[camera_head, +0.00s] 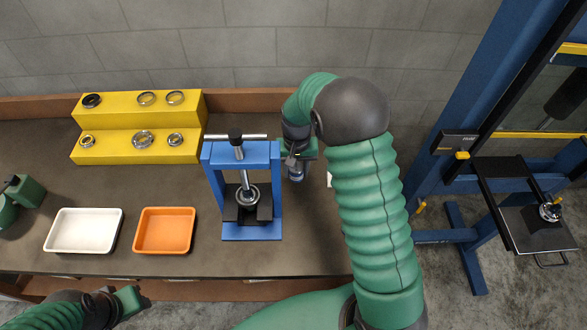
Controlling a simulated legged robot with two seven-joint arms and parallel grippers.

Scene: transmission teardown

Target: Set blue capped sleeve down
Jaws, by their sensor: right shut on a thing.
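My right gripper (297,156) reaches down over the bench, just right of the blue press. It is shut on the blue capped sleeve (296,173), a small blue-grey cylinder that shows below the fingers. The sleeve looks roughly upright; its upper part is hidden by the gripper. I cannot tell whether its bottom touches the bench or hangs just above it. My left gripper (125,302) is at the bottom left, in front of the bench edge, away from the sleeve. Its fingers are too unclear to tell open from shut.
The blue press (241,152) stands close left of the sleeve, with a dark ringed part in it. A yellow stepped rack (190,104) holds several rings. A white tray (60,249) and an orange tray (165,251) lie left. A blue frame (470,120) stands right.

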